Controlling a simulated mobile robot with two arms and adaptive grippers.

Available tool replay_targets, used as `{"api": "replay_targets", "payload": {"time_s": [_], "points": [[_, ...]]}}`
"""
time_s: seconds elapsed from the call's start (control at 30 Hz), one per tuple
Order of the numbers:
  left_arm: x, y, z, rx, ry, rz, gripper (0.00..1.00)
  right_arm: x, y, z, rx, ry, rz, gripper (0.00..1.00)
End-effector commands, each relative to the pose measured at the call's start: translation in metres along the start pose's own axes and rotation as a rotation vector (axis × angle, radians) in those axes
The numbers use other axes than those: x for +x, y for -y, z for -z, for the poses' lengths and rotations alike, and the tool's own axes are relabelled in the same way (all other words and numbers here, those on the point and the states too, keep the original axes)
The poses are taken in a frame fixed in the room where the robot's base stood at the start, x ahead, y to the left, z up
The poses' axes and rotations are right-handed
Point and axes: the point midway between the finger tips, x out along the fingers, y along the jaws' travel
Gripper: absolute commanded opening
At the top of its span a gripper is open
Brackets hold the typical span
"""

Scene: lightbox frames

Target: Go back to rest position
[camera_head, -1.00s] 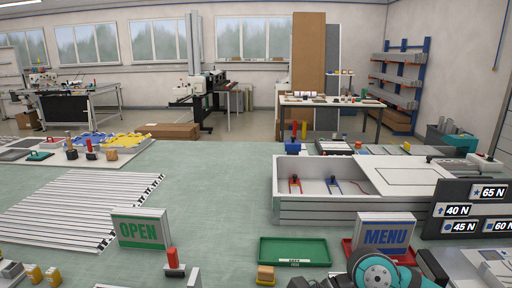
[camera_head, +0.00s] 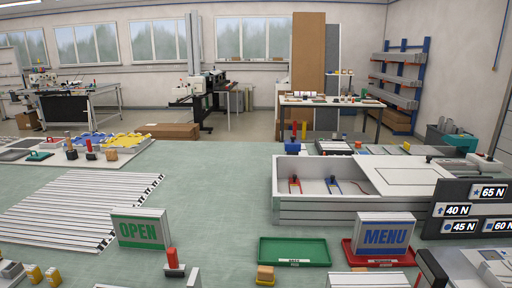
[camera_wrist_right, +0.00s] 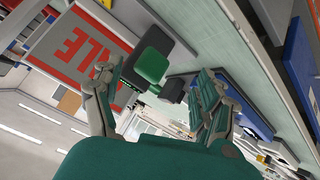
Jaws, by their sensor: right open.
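My right gripper (camera_wrist_right: 155,86) shows in the right wrist view, with its two grey fingers spread wide apart. It is open. A green block with dark parts (camera_wrist_right: 152,65) shows between and beyond the fingers; I cannot tell how far away it is, and nothing is clamped. A sign with red lettering (camera_wrist_right: 85,48) is beside the left finger in that view. Neither gripper shows in the head view now. My left gripper is out of view.
The OPEN sign (camera_head: 140,230) and the MENU sign (camera_head: 384,236) stand at the front of the bench. A green tray (camera_head: 294,261) lies between them, and a red tray (camera_head: 347,250) lies by the MENU sign. A white drawer unit (camera_head: 300,212) stands behind.

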Motion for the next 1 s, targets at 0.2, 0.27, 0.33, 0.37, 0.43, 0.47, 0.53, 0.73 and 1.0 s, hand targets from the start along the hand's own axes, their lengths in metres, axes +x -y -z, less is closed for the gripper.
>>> {"api": "replay_targets", "payload": {"time_s": [0.2,0.27,0.33,0.37,0.43,0.47,0.53,0.73,1.0], "points": [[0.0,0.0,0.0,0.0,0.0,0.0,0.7,-0.023,0.025,-0.083,0.131,0.297,0.108,0.75],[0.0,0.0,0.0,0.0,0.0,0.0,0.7,-0.031,0.032,-0.101,0.159,0.366,0.133,0.75],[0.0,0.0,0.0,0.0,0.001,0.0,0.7,-0.042,0.04,-0.12,0.189,0.442,0.162,0.75],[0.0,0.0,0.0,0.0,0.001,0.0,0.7,-0.047,0.043,-0.128,0.201,0.475,0.174,0.75],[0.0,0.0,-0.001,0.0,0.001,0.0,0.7,-0.054,0.05,-0.145,0.225,0.542,0.198,0.75],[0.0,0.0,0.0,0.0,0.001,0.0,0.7,-0.043,0.052,-0.149,0.22,0.539,0.197,0.75],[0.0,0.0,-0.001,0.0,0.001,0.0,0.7,-0.025,0.058,-0.159,0.217,0.545,0.198,0.75],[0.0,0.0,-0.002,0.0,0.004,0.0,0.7,0.024,0.078,-0.199,0.211,0.568,0.205,0.75],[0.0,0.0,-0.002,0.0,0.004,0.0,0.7,0.095,0.121,-0.301,0.198,0.62,0.222,0.75]]}}
